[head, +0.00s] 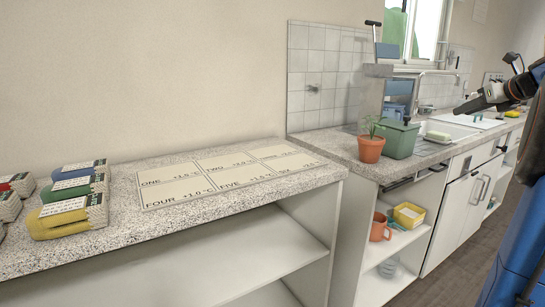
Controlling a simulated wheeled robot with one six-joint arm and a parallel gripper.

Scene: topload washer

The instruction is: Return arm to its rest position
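My gripper (472,104) is at the right side of the head view, raised in front of the kitchen counter and pointing left. It is dark and seen small from the side, so I cannot tell whether its fingers are apart or together. I see no object hanging from it. Part of my arm runs off the right edge, so its full pose is hidden.
A speckled counter (228,206) holds a numbered card (228,179) and several labelled bundles (70,217). Farther right are a potted plant (370,150), a green box (399,140), a sink with a tap (420,80) and open shelves. Floor (440,285) shows at the lower right.

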